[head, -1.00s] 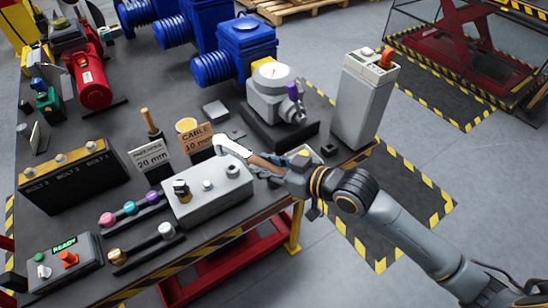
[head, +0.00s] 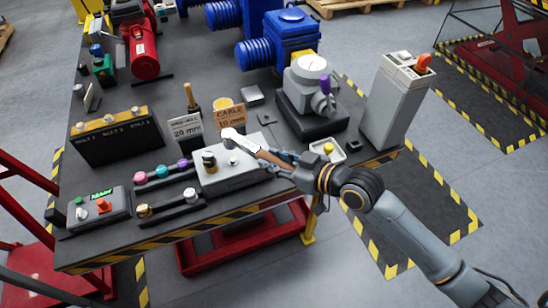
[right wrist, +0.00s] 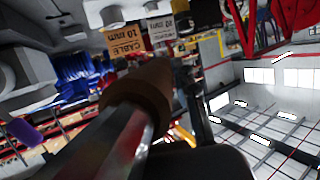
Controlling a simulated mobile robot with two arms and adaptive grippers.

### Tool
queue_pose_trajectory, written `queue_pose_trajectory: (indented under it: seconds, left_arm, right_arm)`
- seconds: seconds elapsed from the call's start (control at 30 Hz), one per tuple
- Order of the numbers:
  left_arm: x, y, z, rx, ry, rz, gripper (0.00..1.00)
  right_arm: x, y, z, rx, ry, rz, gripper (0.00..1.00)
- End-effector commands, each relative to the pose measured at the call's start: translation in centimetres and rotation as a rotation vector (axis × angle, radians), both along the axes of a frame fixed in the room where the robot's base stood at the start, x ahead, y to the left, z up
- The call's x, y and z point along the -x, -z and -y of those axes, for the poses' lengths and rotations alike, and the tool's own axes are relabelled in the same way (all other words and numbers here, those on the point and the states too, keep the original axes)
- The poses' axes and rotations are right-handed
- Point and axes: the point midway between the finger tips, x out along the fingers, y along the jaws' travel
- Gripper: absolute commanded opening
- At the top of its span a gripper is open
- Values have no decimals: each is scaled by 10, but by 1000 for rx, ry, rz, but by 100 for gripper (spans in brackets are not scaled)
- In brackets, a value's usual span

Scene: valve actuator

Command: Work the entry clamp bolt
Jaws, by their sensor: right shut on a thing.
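My right gripper (head: 291,167) is shut on a tool with a brown handle (head: 276,156) and a pale metal head (head: 232,134). The tool reaches left over a light grey box (head: 235,178) with several knobs on top. The head is over the box's back part; I cannot tell whether it touches anything. In the right wrist view the brown handle (right wrist: 138,100) fills the middle, blurred, with a metal shaft. I cannot pick out the entry clamp bolt for certain. My left gripper does not show.
Signs reading 20 mm (head: 186,128) and CABLE 10 mm (head: 230,117) stand behind the box. A dark bolt rack (head: 117,139) is at left, a grey valve unit (head: 308,82) behind right. A tall grey post (head: 393,105) and a small yellow-button tray (head: 328,151) are near my arm.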

Motion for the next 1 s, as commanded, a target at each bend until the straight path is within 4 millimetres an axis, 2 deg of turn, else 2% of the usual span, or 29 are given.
queue_pose_trajectory:
  seconds: [0.17, 0.5, 1.0]
  left_arm:
    - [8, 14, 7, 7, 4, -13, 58]
    - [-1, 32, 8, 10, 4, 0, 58]
    - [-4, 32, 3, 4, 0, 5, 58]
  right_arm:
    - [0, 15, -1, -2, 0, 3, 0]
    - [0, 42, -1, -2, 0, 3, 0]
    - [0, 44, -1, -3, 0, 4, 0]
